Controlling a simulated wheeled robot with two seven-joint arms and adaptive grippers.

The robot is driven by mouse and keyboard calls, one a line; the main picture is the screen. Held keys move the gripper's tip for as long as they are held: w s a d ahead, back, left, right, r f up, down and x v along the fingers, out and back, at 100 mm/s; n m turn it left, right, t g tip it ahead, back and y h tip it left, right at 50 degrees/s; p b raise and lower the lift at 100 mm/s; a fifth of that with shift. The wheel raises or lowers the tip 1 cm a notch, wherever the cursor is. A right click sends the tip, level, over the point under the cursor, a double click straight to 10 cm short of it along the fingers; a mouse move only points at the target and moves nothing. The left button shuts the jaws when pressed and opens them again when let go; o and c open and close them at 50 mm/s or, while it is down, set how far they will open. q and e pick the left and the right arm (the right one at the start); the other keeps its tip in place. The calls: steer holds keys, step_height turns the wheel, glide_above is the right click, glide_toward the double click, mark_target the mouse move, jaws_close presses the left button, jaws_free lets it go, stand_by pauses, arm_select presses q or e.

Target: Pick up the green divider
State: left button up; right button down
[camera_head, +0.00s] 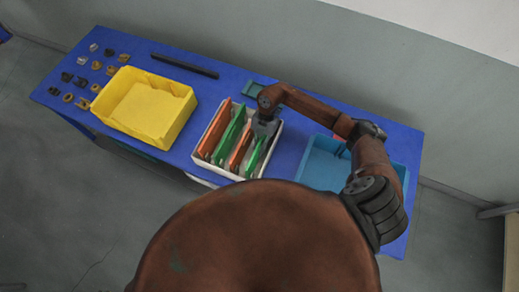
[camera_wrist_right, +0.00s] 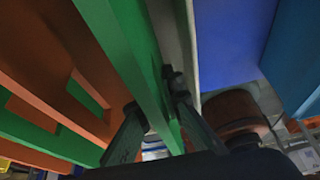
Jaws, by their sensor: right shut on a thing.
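A white box (camera_head: 229,178) on the table holds upright orange and green dividers in slots. The right-hand green divider (camera_head: 254,160) stands at the box's right side. Another green divider (camera_head: 226,138) stands further left between the orange dividers (camera_head: 213,130). My right gripper (camera_head: 264,129) is over the right part of the box and hides the far end of the right-hand green divider. In the right wrist view my right gripper (camera_wrist_right: 153,95) is shut on that green divider (camera_wrist_right: 118,40), one finger on each side. My left gripper is not in view.
A yellow bin (camera_head: 150,105) stands left of the white box, and a blue tray (camera_head: 318,165) stands to the right. Several small parts (camera_head: 95,72) lie at the table's left end. A dark bar (camera_head: 184,65) lies at the back.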

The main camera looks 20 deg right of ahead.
step_height(320, 180, up, 17)
stand_by(0.5)
stand_by(0.5)
stand_by(0.5)
